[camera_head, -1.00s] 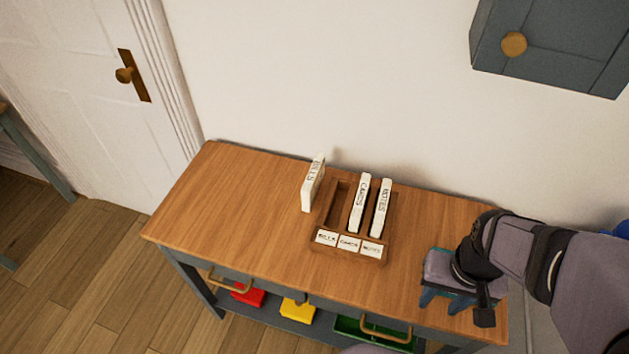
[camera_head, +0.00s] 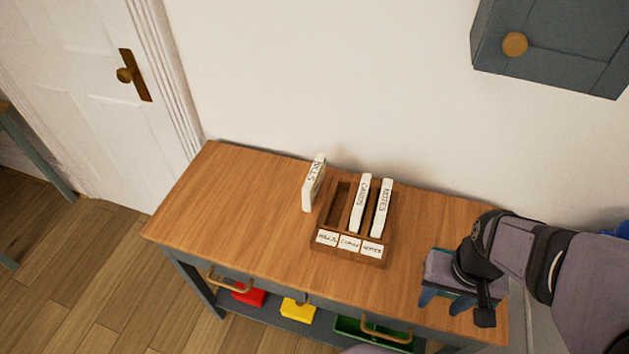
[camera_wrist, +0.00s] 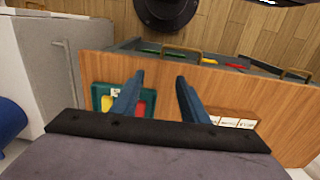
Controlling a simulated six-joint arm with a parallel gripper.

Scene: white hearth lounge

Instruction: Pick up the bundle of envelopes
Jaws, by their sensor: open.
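A white bundle of envelopes labelled BILLS (camera_head: 313,187) stands upright on the wooden table, just left of the wooden rack (camera_head: 348,250). The rack's left slot is empty. White bundles labelled CARDS (camera_head: 360,204) and NOTES (camera_head: 382,207) stand in its other two slots. My gripper (camera_head: 445,300) is at the table's right end, well right of the rack. Its two blue fingers are apart and empty in the wrist view (camera_wrist: 160,80). There the rack's label strip (camera_wrist: 232,119) shows right of the fingers; the bundles cannot be made out.
The table's left part (camera_head: 225,200) is clear. The wall is behind the table, and a grey cabinet (camera_head: 555,50) hangs at upper right.

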